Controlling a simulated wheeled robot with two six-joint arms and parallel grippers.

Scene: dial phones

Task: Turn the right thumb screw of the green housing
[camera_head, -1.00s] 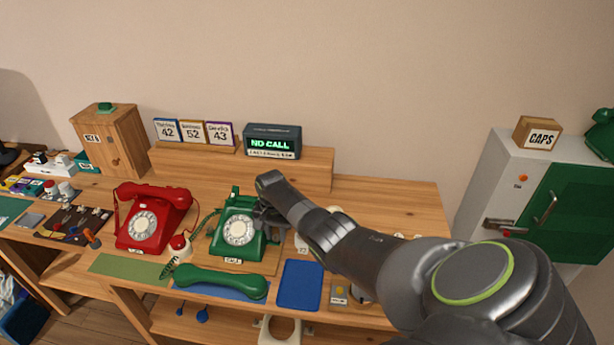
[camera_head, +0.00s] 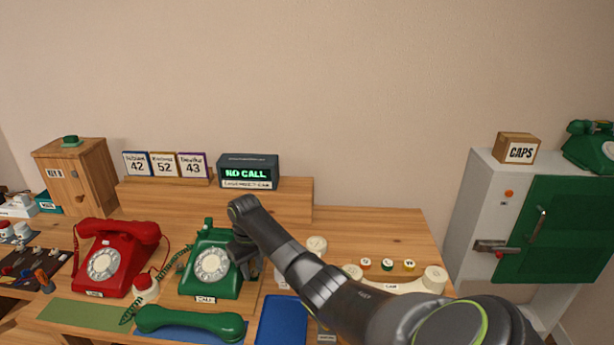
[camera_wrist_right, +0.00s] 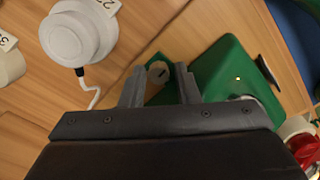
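The green housing is the green dial phone (camera_head: 211,262) on the bench, with a pale dial facing forward. My right gripper (camera_head: 243,250) is at the housing's right side, partly in front of that side. In the right wrist view the green housing (camera_wrist_right: 232,75) lies beyond the fingers, and a small round screw head (camera_wrist_right: 159,72) with a dark slot shows between the tips. The right gripper (camera_wrist_right: 161,80) is open, one finger on each side of the screw; whether either touches it is unclear. My left gripper is not in view.
The green handset (camera_head: 190,323) lies in front of the phone, and a blue mat (camera_head: 282,320) is to its right. A red phone (camera_head: 112,258) stands at left. A white round piece (camera_wrist_right: 78,38) is near the gripper.

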